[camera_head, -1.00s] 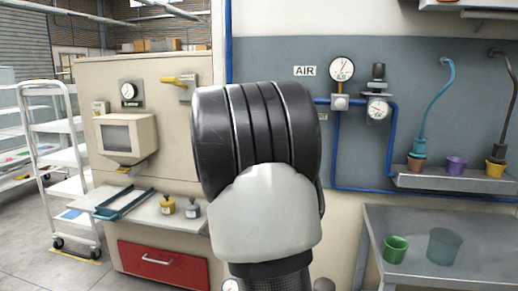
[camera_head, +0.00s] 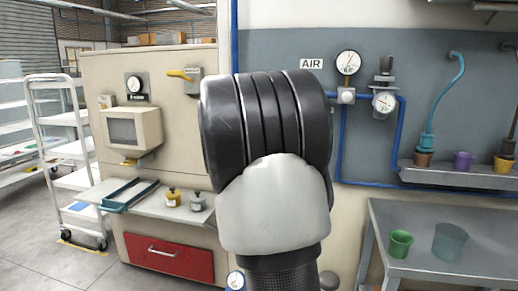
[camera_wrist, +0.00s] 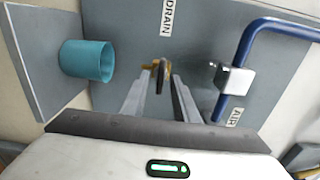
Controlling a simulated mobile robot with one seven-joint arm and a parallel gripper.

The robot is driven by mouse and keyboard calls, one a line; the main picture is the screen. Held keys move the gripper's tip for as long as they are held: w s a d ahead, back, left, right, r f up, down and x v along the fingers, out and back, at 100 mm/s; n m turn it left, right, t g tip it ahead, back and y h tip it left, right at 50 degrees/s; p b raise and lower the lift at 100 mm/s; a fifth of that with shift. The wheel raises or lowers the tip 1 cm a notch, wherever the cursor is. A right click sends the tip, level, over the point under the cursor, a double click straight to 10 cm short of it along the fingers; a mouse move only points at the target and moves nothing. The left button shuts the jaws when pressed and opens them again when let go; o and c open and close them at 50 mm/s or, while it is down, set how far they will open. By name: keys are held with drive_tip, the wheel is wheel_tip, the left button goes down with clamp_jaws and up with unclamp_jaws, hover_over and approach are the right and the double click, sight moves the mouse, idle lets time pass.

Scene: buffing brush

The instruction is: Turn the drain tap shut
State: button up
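In the wrist view, the drain tap (camera_wrist: 160,76) has a brass body and a dark upright handle. It is on the grey panel below a white DRAIN label (camera_wrist: 167,17). My gripper (camera_wrist: 160,78) is open, with its two grey fingers pointing at the panel. The tap's handle shows in the gap between the fingertips; I cannot tell whether either finger touches it. In the head view, my dark and white arm link covers the middle of the picture. My gripper and the drain tap are not visible there.
A teal cup (camera_wrist: 88,60) on a grey ledge is left of the fingers in the wrist view. A blue pipe (camera_wrist: 250,40) with a white block (camera_wrist: 235,80) is to the right. In the head view, a metal table (camera_head: 450,262) with a green cup (camera_head: 400,243) stands at right.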

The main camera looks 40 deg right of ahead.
drive_tip(key=p+v, duration=0.2)
drive_tip(key=v, duration=1.5)
